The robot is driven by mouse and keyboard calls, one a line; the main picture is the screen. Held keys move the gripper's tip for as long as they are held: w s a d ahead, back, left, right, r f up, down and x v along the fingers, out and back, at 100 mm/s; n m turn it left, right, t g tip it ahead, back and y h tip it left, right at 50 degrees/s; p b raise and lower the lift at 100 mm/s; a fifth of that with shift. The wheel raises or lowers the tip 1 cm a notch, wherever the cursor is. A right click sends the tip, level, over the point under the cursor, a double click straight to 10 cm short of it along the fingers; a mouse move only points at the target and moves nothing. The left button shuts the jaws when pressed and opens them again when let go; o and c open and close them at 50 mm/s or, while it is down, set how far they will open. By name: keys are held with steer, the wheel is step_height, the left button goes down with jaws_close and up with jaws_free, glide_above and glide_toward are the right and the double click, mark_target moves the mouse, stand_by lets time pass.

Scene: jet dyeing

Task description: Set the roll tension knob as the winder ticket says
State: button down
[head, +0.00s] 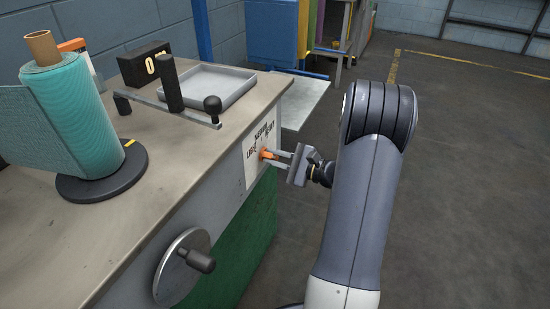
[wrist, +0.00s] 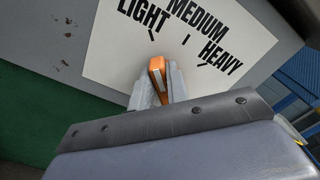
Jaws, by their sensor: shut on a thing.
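The roll tension knob is an orange lever-like knob (wrist: 157,72) on a white dial plate (wrist: 115,55) marked LIGHT, MEDIUM and HEAVY. In the wrist view its visible end points up, roughly toward the LIGHT tick. The orange knob (head: 267,153) and the plate (head: 250,164) also show in the head view, on the bench's side face. My gripper (head: 277,158) is shut on the knob, with its fingers on both sides in the wrist view (wrist: 158,88). The knob's base is partly hidden by the fingers. I see no readable winder ticket.
A teal fabric roll (head: 75,115) stands on the bench top (head: 180,138). Behind it is a partly hidden orange and white object (head: 75,46). A black counter (head: 145,64), a grey tray (head: 205,84) and a crank bar (head: 180,110) are nearby. A handwheel (head: 183,262) juts from the bench side.

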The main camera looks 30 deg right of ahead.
steer(key=c, duration=1.4)
jaws_free()
steer(key=p+v, duration=0.2)
steer(key=v, duration=0.9)
steer(key=shift+p, duration=0.3)
steer(key=b+x, duration=0.2)
steer(key=x, duration=0.9)
steer(key=shift+f, duration=0.1)
